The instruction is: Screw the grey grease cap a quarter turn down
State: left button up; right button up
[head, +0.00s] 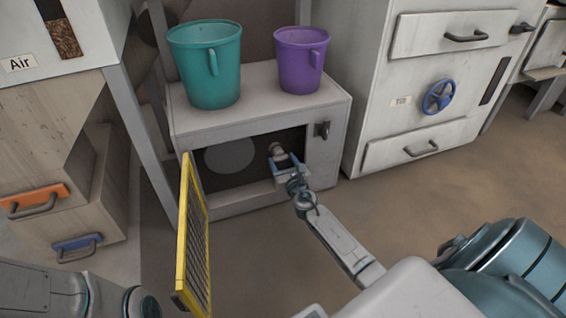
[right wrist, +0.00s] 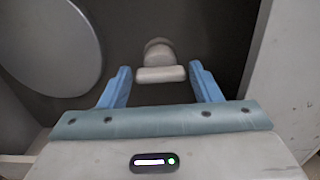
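The grey grease cap (head: 276,149) sits inside the dark opening of the low cabinet, to the right of a round grey disc. In the right wrist view the cap (right wrist: 160,62) has a rounded body with a flat bar across its near side. My right gripper (head: 287,162) reaches into the opening just in front of the cap. Its two blue fingers (right wrist: 160,82) are apart, one on each side of the bar, with gaps between fingers and bar. My left arm shows at the bottom left; its gripper is not visible.
A yellow-framed mesh guard (head: 190,240) stands open at the left of the opening. The cabinet (head: 260,100) carries a teal bucket (head: 207,85) and a purple bucket (head: 301,60). A dark latch (head: 322,130) is on its right post. The round disc (right wrist: 50,40) lies left of the cap.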

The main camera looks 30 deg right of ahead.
jog(key=c, duration=0.5)
jog(key=shift+c, duration=0.2)
jog(key=shift+m, duration=0.3)
jog(key=m+b, duration=0.1)
jog(key=m, duration=0.1)
jog(key=shift+f+m, duration=0.1)
jog(key=shift+m, duration=0.2)
jog(key=m+b, duration=0.1)
jog(key=m, duration=0.3)
jog(key=shift+d+m+b, duration=0.1)
jog(key=shift+m+b, duration=0.2)
jog(key=shift+b, duration=0.05)
jog(key=m+b, duration=0.2)
jog(key=m, duration=0.3)
jog(key=shift+s+d+f, duration=0.1)
jog(key=shift+f, duration=0.05)
jog(key=shift+m+b, duration=0.85)
jog(key=shift+m, duration=1.55)
